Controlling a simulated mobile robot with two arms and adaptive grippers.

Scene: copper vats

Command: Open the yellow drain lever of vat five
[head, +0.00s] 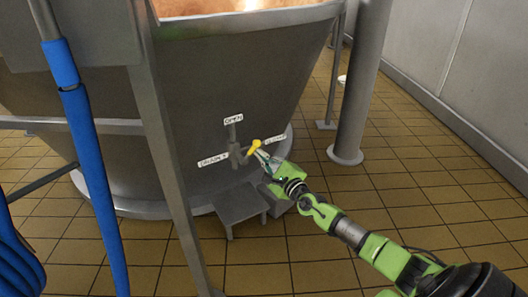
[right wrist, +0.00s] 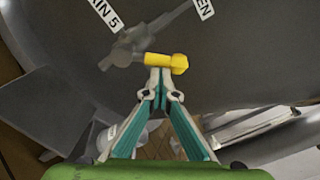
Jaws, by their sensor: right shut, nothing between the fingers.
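The yellow drain lever (head: 254,146) sticks out to the right from a grey valve on the vat (head: 225,85). It points toward the label (head: 274,140) on the right, whose text is partly covered. An OPEN label (head: 233,119) is above the valve and a DRAIN 5 label (head: 212,159) is to its left. My right gripper (head: 261,155) is shut and empty, with its tips right at the lever. In the right wrist view the tips (right wrist: 160,74) meet just below the yellow lever (right wrist: 166,63); I cannot tell whether they touch it. My left gripper is not in view.
A small grey step (head: 238,203) stands on the tiled floor below the valve. A slanted grey post (head: 165,150) and a blue hose (head: 95,170) are at the left. A grey column (head: 360,80) stands at the right, with open floor in front of it.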

